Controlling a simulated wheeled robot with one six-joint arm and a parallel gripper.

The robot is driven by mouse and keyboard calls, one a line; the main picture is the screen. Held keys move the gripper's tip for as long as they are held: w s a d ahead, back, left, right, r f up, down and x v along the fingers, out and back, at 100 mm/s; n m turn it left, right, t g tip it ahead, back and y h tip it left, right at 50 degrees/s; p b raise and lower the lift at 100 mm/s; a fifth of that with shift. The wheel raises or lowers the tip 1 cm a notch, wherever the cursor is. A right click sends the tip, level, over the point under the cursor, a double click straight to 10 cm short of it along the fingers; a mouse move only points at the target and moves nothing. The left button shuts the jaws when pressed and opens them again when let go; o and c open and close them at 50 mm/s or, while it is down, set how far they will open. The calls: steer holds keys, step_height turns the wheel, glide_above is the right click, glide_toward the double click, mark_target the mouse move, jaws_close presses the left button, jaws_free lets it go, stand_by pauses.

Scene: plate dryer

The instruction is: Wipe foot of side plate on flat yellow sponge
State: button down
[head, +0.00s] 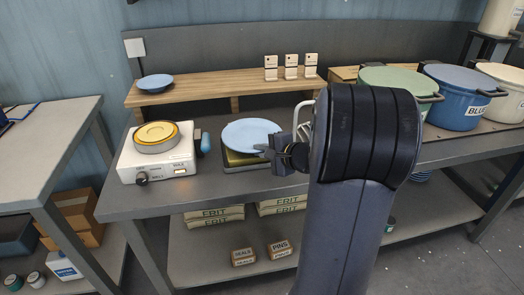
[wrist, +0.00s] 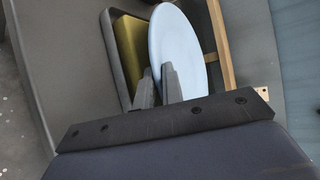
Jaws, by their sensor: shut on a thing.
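The light blue side plate (head: 250,134) is over the flat yellow sponge (head: 240,158) in the head view, roughly level. My gripper (head: 268,151) is shut on the plate's near right rim. In the wrist view the plate (wrist: 180,45) shows between my fingertips (wrist: 157,82), with the sponge (wrist: 129,45) beyond it in a dark tray (wrist: 108,40). The plate hides much of the sponge in the head view. I cannot tell whether the plate's foot touches the sponge.
A wooden shelf (head: 220,89) behind carries a blue dish (head: 155,83) and small cards. Large pots (head: 458,95) stand to the right.

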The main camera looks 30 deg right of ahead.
steer(key=shift+s+f+b, duration=0.15)
steer(key=shift+f+b, duration=0.5)
steer(key=shift+b, duration=0.2)
stand_by(1.7)
steer(key=shift+d, duration=0.1)
